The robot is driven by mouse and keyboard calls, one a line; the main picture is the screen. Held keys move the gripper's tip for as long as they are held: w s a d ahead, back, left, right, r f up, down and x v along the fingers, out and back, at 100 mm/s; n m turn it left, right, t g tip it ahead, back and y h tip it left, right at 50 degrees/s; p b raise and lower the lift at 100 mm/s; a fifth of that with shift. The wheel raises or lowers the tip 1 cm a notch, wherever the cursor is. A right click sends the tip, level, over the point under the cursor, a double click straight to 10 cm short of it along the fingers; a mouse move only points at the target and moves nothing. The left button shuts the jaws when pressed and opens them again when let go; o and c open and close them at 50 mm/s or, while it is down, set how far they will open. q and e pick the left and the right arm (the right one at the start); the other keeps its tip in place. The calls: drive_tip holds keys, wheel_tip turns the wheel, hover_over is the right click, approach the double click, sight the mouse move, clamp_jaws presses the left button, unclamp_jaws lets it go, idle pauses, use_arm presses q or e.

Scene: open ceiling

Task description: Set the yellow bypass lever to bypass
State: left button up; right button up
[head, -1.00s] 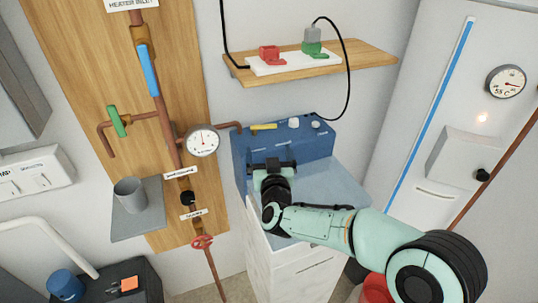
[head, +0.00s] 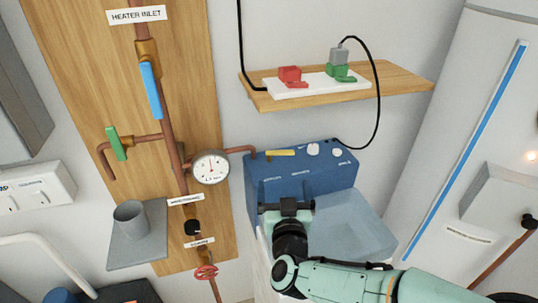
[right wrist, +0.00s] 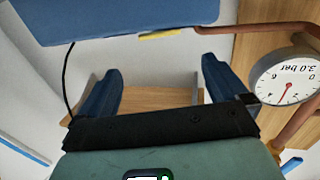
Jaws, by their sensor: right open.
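The yellow bypass lever (head: 280,153) lies sideways at the upper left of the blue box (head: 310,177), near the end of a copper pipe. Its edge also shows at the top of the right wrist view (right wrist: 160,35), beyond my fingers. My right gripper (head: 287,207) is in front of the box, below the lever and apart from it. In the right wrist view its two blue fingers (right wrist: 160,88) are spread with nothing between them. My left gripper is not in view. The lever's position markings are too small to read.
A pressure gauge (head: 210,167) and copper pipes are left of the box on a wooden board (head: 185,60). A blue valve handle (head: 151,90) and green handle (head: 116,143) are there too. A wooden shelf (head: 400,82) with a power strip hangs above the box.

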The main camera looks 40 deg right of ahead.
sight(280, 153)
drive_tip(key=p+x, duration=0.1)
drive_tip(key=x, duration=1.1)
drive_tip(key=shift+w+d, duration=0.2)
drive_tip(key=shift+w, duration=0.15)
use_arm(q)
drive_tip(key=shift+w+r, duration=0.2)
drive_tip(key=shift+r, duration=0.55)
